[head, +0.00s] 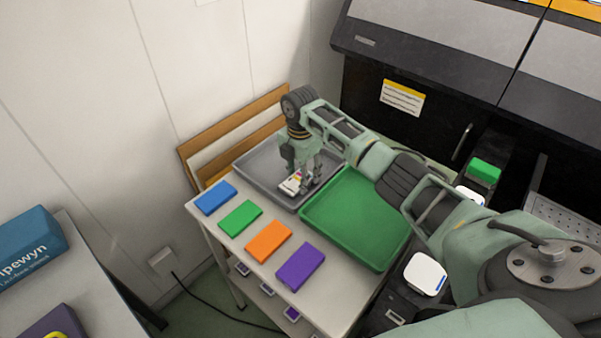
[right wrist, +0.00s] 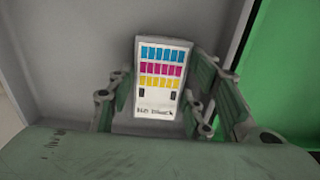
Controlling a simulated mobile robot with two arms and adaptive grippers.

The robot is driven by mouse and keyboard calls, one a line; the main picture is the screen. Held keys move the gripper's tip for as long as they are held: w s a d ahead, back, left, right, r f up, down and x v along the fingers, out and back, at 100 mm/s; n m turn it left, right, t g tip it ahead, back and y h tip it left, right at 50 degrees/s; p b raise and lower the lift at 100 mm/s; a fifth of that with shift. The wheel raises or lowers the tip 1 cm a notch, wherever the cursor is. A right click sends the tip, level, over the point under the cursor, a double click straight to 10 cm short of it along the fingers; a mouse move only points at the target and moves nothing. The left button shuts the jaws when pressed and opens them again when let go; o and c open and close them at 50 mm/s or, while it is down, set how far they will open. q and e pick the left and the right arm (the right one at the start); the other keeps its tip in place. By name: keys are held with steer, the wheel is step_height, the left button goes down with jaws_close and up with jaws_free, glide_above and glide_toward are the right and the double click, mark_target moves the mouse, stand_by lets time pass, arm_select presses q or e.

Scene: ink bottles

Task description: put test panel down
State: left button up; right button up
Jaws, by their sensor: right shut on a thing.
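The test panel (right wrist: 162,75) is a white card with rows of blue, magenta and yellow patches and dark print below them. In the head view the test panel (head: 291,183) is at the grey tray (head: 250,162), partly covered by my gripper. My right gripper (head: 309,182) is shut on the test panel. In the right wrist view the fingers of the right gripper (right wrist: 165,105) stand on both sides of the panel, above the grey tray floor. I cannot tell whether the panel touches the tray floor. My left gripper is not in view.
A green tray (head: 352,253) lies right beside the grey tray. Blue (head: 215,197), green (head: 240,217), orange (head: 268,241) and purple (head: 300,266) blocks lie along the table's front edge. A wooden rail (head: 225,134) stands behind the grey tray. A dark machine (head: 440,110) stands behind.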

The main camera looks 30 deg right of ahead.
steer(key=shift+f, duration=0.1)
steer(key=o, duration=1.1)
step_height(320, 180, up, 12)
steer(key=shift+r+b, duration=0.15)
steer(key=shift+b, duration=0.4)
